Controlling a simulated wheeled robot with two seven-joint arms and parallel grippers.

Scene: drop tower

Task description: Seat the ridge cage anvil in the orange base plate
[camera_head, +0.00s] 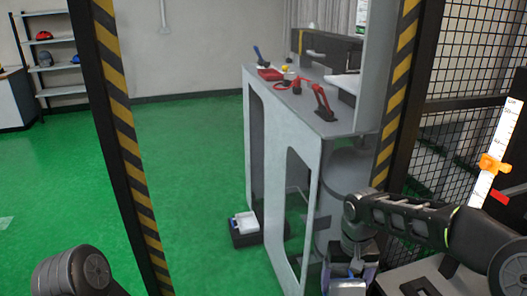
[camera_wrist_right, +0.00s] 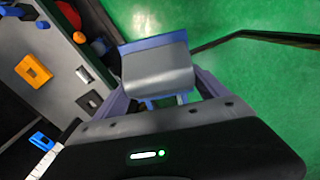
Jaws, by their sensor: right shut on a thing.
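My right gripper (camera_head: 350,272) is at the bottom right of the head view, pointing down; it also fills the middle of the right wrist view (camera_wrist_right: 165,95). It is shut on a grey curved block with blue edges (camera_wrist_right: 157,70), which looks like the ridge cage anvil. The block is held between the two purple-grey fingers, over green floor in that view. My left gripper is out of view.
Black-and-yellow striped posts (camera_head: 128,125) frame the head view. A grey workbench (camera_head: 255,105) stands beyond, with a mesh fence (camera_head: 455,110) at right. A ruler (camera_head: 497,150) with an orange slider stands near my right arm.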

